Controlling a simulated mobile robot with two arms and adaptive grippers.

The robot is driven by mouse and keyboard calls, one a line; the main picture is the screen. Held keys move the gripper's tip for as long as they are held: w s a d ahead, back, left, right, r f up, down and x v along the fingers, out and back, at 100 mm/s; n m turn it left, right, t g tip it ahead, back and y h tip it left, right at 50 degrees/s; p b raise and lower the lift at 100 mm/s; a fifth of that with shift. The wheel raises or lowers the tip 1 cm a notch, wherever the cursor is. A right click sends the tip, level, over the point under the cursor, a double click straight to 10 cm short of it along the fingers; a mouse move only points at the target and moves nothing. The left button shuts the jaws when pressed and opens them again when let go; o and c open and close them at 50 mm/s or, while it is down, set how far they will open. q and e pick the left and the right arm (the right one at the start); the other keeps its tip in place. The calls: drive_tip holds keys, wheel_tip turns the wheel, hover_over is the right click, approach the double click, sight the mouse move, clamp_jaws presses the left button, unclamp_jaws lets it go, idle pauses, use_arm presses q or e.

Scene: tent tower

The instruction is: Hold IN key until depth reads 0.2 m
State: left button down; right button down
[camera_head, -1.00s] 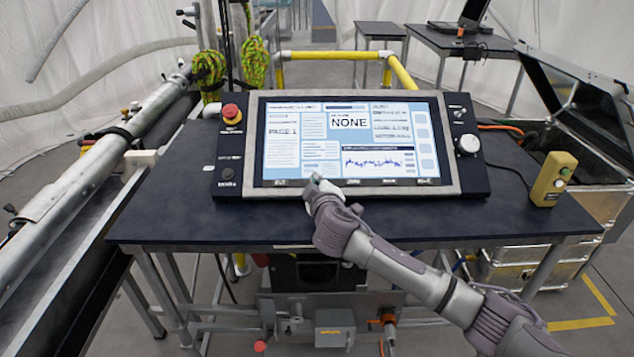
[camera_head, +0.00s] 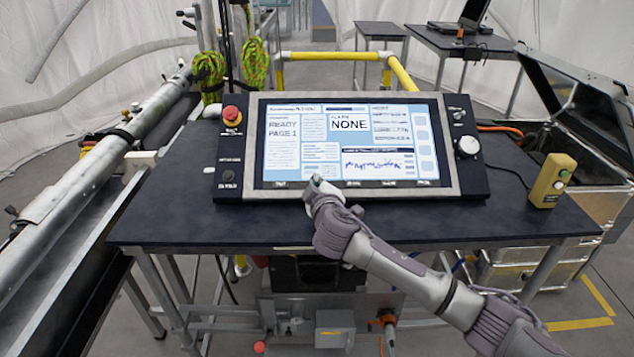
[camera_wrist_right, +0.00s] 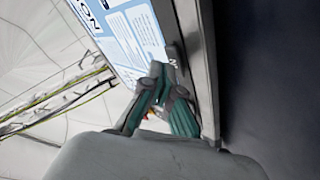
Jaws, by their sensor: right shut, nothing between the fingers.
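The control console (camera_head: 350,193) stands on the dark table with its lit screen (camera_head: 345,130) facing me. The screen reads "READY", "PAGE 1" and "NONE" in large letters; a depth value of 0.2 m is not legible. A row of small keys (camera_head: 390,184) runs along the screen's lower edge; I cannot read which one is IN. My right gripper (camera_head: 318,183) is shut and empty, with its fingertips at the lower edge of the screen. In the right wrist view the closed fingertips (camera_wrist_right: 160,72) are against or very near the bezel by a key; contact is unclear. My left gripper is out of view.
A red stop button (camera_head: 231,114) sits at the console's upper left and a white knob (camera_head: 468,145) at its right. A yellow pendant (camera_head: 552,180) stands on the table's right side. The front of the tabletop (camera_head: 220,225) is largely clear.

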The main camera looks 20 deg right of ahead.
drive_tip(key=shift+s+r, duration=0.25)
drive_tip(key=shift+r, duration=0.15)
drive_tip(key=s+r+p, duration=0.1)
drive_tip(key=r+p, duration=0.1)
drive_tip(key=p, duration=0.1)
drive_tip(key=s+a+r+p, duration=0.1)
drive_tip(key=r, duration=0.1)
drive_tip(key=shift+s+p, duration=0.35)
drive_tip(key=shift+p, duration=0.05)
